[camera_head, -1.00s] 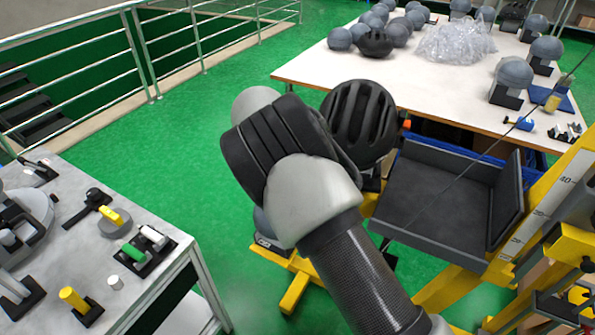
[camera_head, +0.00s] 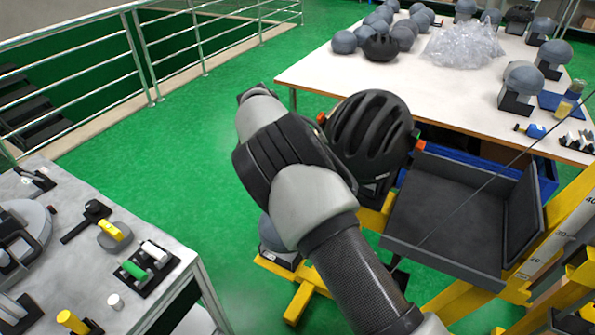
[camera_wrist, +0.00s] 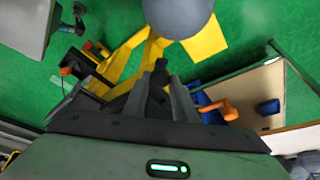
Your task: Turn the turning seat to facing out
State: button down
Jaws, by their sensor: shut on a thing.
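A black ribbed helmet (camera_head: 372,132) with orange bits at both sides sits above the yellow frame, right of my arm. I take the dark part under it (camera_head: 375,188) to be the turning seat, mostly hidden by helmet and arm. In the wrist view my gripper (camera_wrist: 163,88) is shut on a narrow dark part between its fingers. It seems to belong to the seat, but its shape is unclear. The gripper is hidden in the head view. A yellow base (camera_wrist: 205,42) and a grey ball (camera_wrist: 180,12) lie beyond the fingers.
A dark tray (camera_head: 445,205) stands close right of the helmet, beside a yellow upright with a scale (camera_head: 560,225). Behind is a white table (camera_head: 400,88) with grey balls and clear wrap. A grey bench (camera_head: 70,260) with tools is at left.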

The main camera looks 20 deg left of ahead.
jog(key=shift+w+a+r, duration=0.1)
jog(key=shift+w, duration=0.05)
jog(key=c, duration=1.5)
grip_release()
jog(key=p+v, duration=0.2)
jog(key=v, duration=1.5)
jog(key=shift+a+r, duration=0.1)
